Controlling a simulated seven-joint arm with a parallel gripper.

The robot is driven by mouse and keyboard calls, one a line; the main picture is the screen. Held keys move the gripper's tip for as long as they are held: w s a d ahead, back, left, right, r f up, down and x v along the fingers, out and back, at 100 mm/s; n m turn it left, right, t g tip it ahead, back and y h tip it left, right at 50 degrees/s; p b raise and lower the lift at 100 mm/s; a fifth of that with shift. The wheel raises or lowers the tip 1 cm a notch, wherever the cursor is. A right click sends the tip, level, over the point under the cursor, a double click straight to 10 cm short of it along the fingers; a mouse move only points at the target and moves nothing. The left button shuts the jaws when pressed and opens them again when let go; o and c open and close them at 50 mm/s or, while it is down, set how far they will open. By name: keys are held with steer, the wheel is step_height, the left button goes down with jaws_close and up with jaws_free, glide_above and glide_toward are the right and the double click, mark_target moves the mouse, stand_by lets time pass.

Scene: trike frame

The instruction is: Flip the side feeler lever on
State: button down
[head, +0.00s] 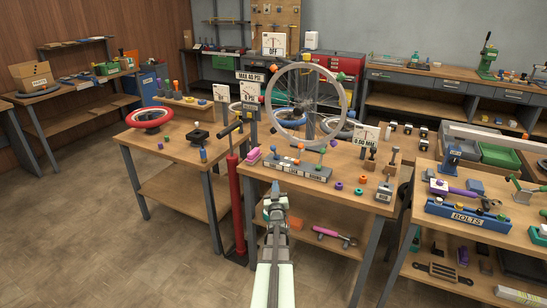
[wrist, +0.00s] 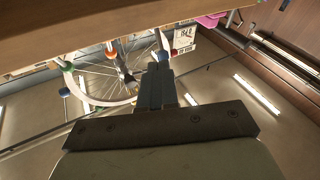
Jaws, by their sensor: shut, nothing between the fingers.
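The spoked wheel (head: 306,95) stands upright over the middle bench. Below it is a grey labelled base (head: 297,170) with several small coloured knobs, including a green one (head: 322,150). Its lettering is too small to read surely, and I cannot tell which part is the side feeler lever. A dial reading 0.00 MM (head: 365,137) stands to its right. My gripper (head: 276,190) is shut and empty at the bench's front edge, in front of the base. In the wrist view the closed fingers (wrist: 158,72) overlap the wheel's rim (wrist: 105,100), apparently apart from it.
A red pump (head: 236,205) stands left of my gripper, against the bench. Loose purple and orange rings (head: 338,186) lie right of the base. A blue BOLTS tray (head: 467,217) is on the right bench. The floor at left is clear.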

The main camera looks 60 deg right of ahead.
mark_target(273, 150)
steer(key=r, duration=0.1)
steer(key=a+r+t+h, duration=0.1)
steer(key=r, duration=0.1)
stand_by(0.4)
steer(key=x, duration=1.4)
steer(key=shift+r, duration=0.1)
steer(key=shift+s, duration=0.1)
steer(key=shift+r, duration=0.1)
